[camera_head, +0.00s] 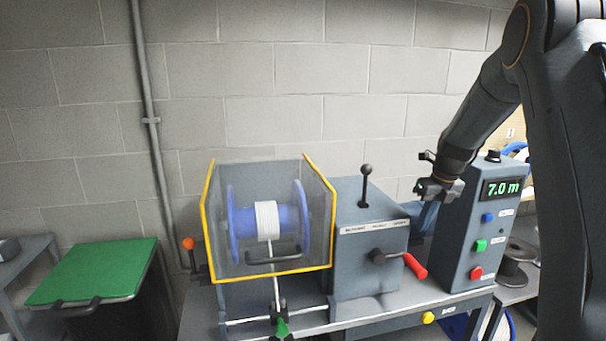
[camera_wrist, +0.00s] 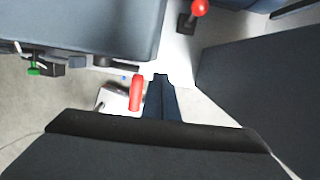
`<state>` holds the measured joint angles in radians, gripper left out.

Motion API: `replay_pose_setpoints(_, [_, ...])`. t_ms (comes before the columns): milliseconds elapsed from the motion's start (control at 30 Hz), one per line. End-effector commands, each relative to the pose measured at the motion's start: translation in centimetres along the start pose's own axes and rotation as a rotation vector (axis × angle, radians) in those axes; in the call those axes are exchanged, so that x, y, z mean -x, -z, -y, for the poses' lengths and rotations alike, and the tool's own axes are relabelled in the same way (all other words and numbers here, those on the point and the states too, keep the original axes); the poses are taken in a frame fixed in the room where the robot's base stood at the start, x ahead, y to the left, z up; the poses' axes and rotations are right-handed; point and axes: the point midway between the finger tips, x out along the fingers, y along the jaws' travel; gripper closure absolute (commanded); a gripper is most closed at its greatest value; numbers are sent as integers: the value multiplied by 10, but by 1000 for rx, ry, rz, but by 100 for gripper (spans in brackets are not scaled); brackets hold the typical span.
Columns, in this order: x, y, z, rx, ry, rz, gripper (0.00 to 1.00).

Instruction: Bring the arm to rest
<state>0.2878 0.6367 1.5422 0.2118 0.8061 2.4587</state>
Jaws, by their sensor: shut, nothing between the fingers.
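My arm reaches down from the upper right in the head view. My gripper (camera_head: 438,187) is at its end, between the grey machine box and the control box, and looks shut and empty. In the wrist view, the gripper's dark fingers (camera_wrist: 161,95) point away from the camera, close together. They show nothing held. A red crank handle (camera_head: 414,266) sits below and left of the gripper in the head view. A red handle also shows beside the fingers in the wrist view (camera_wrist: 136,93).
The control box (camera_head: 470,225) reads 7.0 m and stands close right of my gripper. The grey box (camera_head: 370,245) with an upright black-knobbed lever (camera_head: 366,185) is left. A yellow-edged guard (camera_head: 204,235) encloses a blue spool (camera_head: 240,222). A green-topped bin (camera_head: 95,270) stands far left.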

Motion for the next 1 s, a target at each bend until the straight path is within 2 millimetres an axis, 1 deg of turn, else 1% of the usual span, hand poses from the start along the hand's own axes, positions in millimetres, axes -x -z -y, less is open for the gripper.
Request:
replay_pose_setpoints(267, [-3, 16, -27, 258, 5, -16, 100])
replay_pose_setpoints(367, [-4, 26, -41, 396, 7, -24, 100])
replay_pose_setpoints(467, [-6, 40, -59, 579, 7, -35, 100])
replay_pose_setpoints(567, [-10, 60, -82, 823, 5, -51, 100])
replay_pose_setpoints(700, [-14, 94, -115, 1200, -3, -72, 100])
replay_pose_setpoints(767, [-16, 110, -129, 1361, -10, -81, 100])
replay_pose_setpoints(900, [-22, 149, -160, 1740, -29, -100, 100])
replay_pose_setpoints(967, [-24, 166, -172, 1903, -39, -106, 100])
replay_pose_setpoints(1000, [-26, 179, -180, 2012, -48, -111, 100])
